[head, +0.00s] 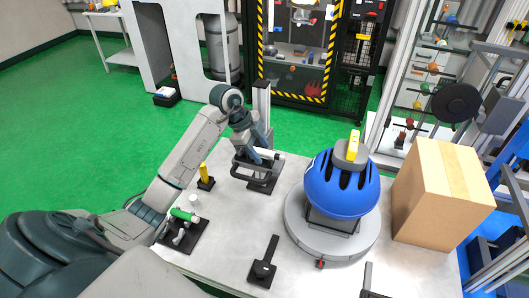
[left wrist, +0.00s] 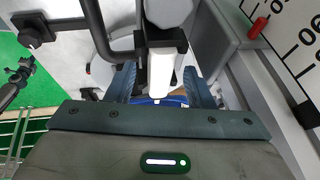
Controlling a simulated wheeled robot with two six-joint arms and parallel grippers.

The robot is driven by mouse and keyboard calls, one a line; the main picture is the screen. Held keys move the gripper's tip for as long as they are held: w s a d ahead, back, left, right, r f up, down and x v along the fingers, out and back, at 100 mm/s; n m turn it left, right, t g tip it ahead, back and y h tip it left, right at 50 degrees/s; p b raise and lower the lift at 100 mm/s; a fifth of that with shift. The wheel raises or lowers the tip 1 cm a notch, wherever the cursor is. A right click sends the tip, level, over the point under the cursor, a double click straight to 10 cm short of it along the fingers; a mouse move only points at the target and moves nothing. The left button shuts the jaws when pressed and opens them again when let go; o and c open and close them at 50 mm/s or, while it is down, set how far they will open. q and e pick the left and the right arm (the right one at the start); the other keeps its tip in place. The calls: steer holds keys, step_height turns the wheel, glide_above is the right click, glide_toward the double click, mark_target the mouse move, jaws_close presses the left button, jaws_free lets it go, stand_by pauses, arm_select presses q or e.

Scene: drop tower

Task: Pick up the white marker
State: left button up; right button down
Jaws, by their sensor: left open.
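The white marker (head: 268,153) lies in a black holder (head: 262,182) near the back edge of the table. My left gripper (head: 256,157) is at that holder, partly covering the marker. In the left wrist view the white marker (left wrist: 162,75) is between the two fingers of my open left gripper (left wrist: 161,84), with a gap showing on each side. A black clip (left wrist: 170,42) crosses the marker farther out. My right gripper is not in view.
The blue helmet (head: 341,187) sits on a round grey turntable (head: 297,226), with a cardboard box (head: 441,190) on its right. The front of the table has bare space.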

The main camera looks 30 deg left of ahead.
arm_select(q)
steer(key=c, duration=0.9)
steer(key=shift+r, duration=0.1)
steer(key=shift+c, duration=0.2)
